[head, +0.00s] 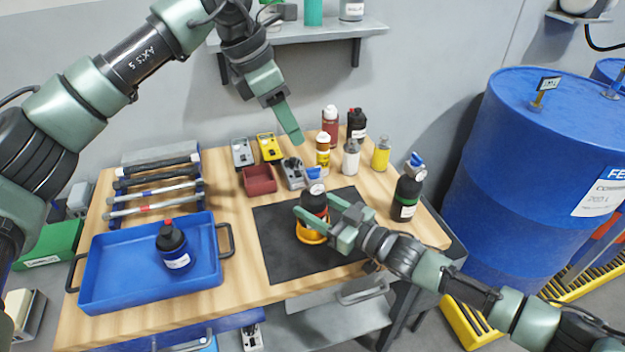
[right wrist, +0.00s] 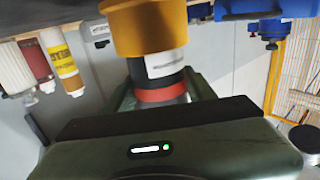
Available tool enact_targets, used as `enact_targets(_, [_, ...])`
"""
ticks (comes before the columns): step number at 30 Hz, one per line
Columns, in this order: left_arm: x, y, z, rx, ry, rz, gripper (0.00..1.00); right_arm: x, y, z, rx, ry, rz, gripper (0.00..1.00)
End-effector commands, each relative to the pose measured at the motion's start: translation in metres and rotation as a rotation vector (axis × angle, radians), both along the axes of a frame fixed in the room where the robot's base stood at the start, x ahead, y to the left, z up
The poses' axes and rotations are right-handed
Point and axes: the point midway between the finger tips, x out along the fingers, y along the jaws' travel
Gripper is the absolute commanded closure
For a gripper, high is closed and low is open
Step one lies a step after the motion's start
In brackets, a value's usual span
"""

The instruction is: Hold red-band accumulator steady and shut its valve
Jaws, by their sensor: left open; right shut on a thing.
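The red-band accumulator (head: 314,203) stands upright in an orange holder (head: 312,236) on a black mat (head: 275,240). A blue valve handle (head: 314,174) and a small gauge sit on its top. My right gripper (head: 320,208) is shut around its body. The right wrist view, upside down, shows its dark body with the red band (right wrist: 162,92) beside my fingers, and the orange holder (right wrist: 147,28). The valve is out of that view. My left gripper (head: 288,130) is open and empty, above and to the left of the valve, apart from it.
A green-band accumulator (head: 407,196) stands right of the mat. Another dark bottle (head: 172,246) stands in the blue tray (head: 110,278). Several bottles, meters and a red bin (head: 259,181) line the back. A wall shelf (head: 300,32) is near my left arm.

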Motion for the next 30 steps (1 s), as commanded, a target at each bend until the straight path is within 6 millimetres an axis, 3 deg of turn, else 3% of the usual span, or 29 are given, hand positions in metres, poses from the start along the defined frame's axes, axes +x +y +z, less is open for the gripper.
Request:
enact_targets(5, [0.001, 0.003, 0.001, -0.015, 0.004, -0.028, 0.57, 0.000, 0.000, 0.000, 0.000, 0.000, 0.000, 1.00])
enact_targets(21, [0.012, -0.032, -0.086, -0.014, 0.006, -0.029, 0.57, 0.000, 0.000, 0.000, 0.000, 0.000, 0.000, 1.00])
enact_targets(30, [0.015, -0.038, -0.104, -0.015, 0.003, -0.027, 0.57, 0.000, 0.000, 0.000, 0.000, 0.000, -0.001, 1.00])
